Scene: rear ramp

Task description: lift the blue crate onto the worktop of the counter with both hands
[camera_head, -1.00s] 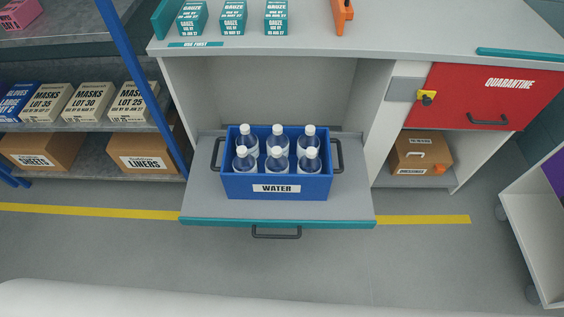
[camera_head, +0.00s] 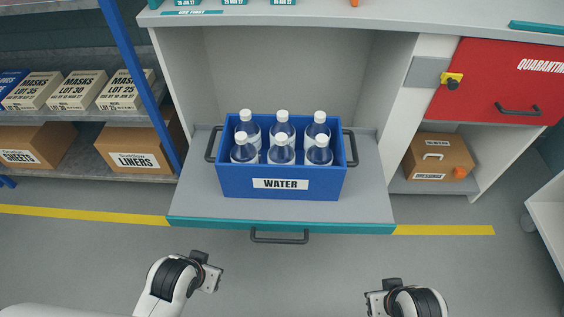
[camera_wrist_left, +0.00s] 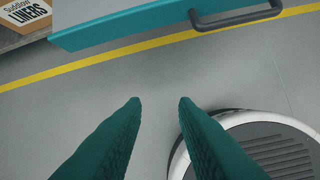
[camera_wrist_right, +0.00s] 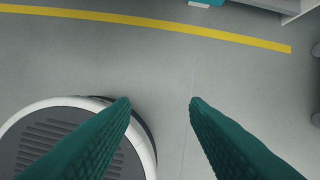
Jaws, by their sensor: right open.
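The blue crate (camera_head: 232,184) with a WATER label stands upright on the grey pull-out shelf (camera_head: 195,195) under the counter. It holds several capped water bottles (camera_head: 281,142). A dark handle sticks out at its left (camera_head: 212,144) and another at its right (camera_head: 351,147). The worktop (camera_head: 330,19) is above and behind the crate. My left gripper (camera_wrist_left: 157,100) is open and empty over the floor, in front of the shelf's left part. My right gripper (camera_wrist_right: 160,101) is open and empty over the floor, in front of the shelf's right end. Both are apart from the crate.
The shelf has a teal front edge (camera_head: 200,223) and a dark pull handle (camera_head: 279,237). A blue rack post (camera_head: 143,80) stands at the left. A red QUARANTINE door (camera_head: 490,85) is at the right. Gauze boxes (camera_head: 234,2) sit on the worktop. The floor in front is clear.

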